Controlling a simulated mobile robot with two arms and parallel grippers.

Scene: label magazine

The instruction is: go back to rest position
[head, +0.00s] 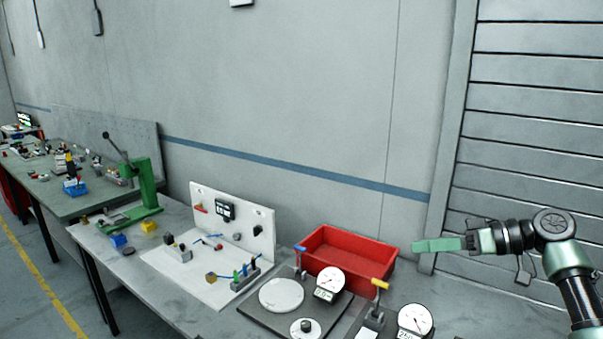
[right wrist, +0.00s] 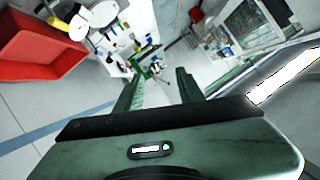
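My right gripper (head: 418,246) reaches in from the right and hangs in the air just right of the red bin, in front of the wall. In the right wrist view its two green fingers stand apart with nothing between them (right wrist: 159,76), so it is open and empty. My left gripper is in neither view.
A red bin (head: 318,262) stands at the back of the grey bench and also shows in the right wrist view (right wrist: 42,62). A shutter (head: 540,130) rises behind my right arm.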

